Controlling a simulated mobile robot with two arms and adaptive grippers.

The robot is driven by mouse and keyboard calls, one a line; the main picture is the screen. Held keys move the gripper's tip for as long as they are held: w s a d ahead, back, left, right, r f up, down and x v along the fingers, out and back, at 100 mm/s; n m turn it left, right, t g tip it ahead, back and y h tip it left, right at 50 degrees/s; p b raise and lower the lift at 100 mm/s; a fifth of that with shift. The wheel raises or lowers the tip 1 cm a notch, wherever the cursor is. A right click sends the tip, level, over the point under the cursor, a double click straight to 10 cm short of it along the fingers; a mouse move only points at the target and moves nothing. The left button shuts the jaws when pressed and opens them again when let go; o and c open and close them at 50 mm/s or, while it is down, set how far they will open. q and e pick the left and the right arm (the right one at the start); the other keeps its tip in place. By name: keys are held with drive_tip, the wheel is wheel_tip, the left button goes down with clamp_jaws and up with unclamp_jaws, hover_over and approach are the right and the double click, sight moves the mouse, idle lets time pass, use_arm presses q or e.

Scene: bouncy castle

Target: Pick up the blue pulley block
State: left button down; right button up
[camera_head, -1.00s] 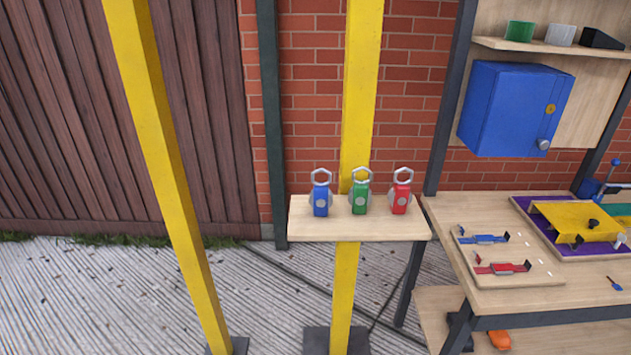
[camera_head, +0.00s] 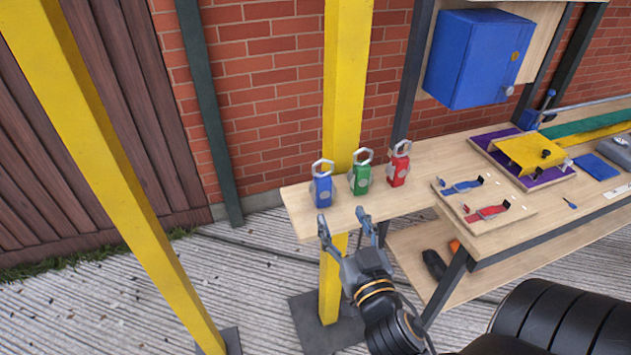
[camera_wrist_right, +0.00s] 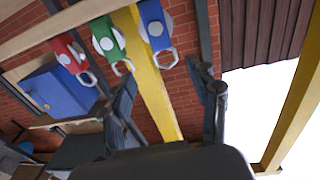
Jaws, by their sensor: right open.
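The blue pulley block (camera_head: 321,190) stands upright at the left end of a small wooden shelf, its metal ring on top. A green block (camera_head: 360,179) and a red block (camera_head: 398,171) stand to its right. My right gripper (camera_head: 344,225) is open and empty at the shelf's front edge, just below and in front of the blue and green blocks. In the right wrist view the picture is turned over; the blue block (camera_wrist_right: 155,25) shows beyond the open fingers (camera_wrist_right: 170,92), apart from them. My left gripper is not in view.
A yellow post (camera_head: 346,80) rises behind the wooden shelf (camera_head: 300,212); another yellow post (camera_head: 110,170) stands left. A workbench (camera_head: 500,235) with a board of blue and red parts is at the right. A blue cabinet (camera_head: 475,60) hangs above.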

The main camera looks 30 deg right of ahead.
sight(325, 182)
drive_tip(key=p+x, duration=0.2)
drive_tip(key=x, duration=0.5)
drive_tip(key=shift+d, duration=0.15)
drive_tip(key=shift+w+d, duration=0.15)
drive_tip(key=shift+w, duration=0.3)
drive_tip(key=shift+w+r+p, duration=0.15)
drive_tip(key=shift+w+p, duration=0.15)
drive_tip(key=shift+p, duration=0.2)
drive_tip(key=p+x, duration=0.1)
drive_tip(key=x, duration=0.2)
drive_tip(key=shift+w+p, duration=0.3)
drive_tip(key=shift+w+d, duration=0.1)
drive_tip(key=shift+w, duration=0.35)
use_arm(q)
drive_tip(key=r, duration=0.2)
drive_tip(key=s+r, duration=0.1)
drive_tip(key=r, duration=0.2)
use_arm(e)
drive_tip(key=shift+s, duration=0.1)
drive_tip(key=c, duration=0.3)
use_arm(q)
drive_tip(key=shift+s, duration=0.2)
use_arm(e)
clamp_jaws()
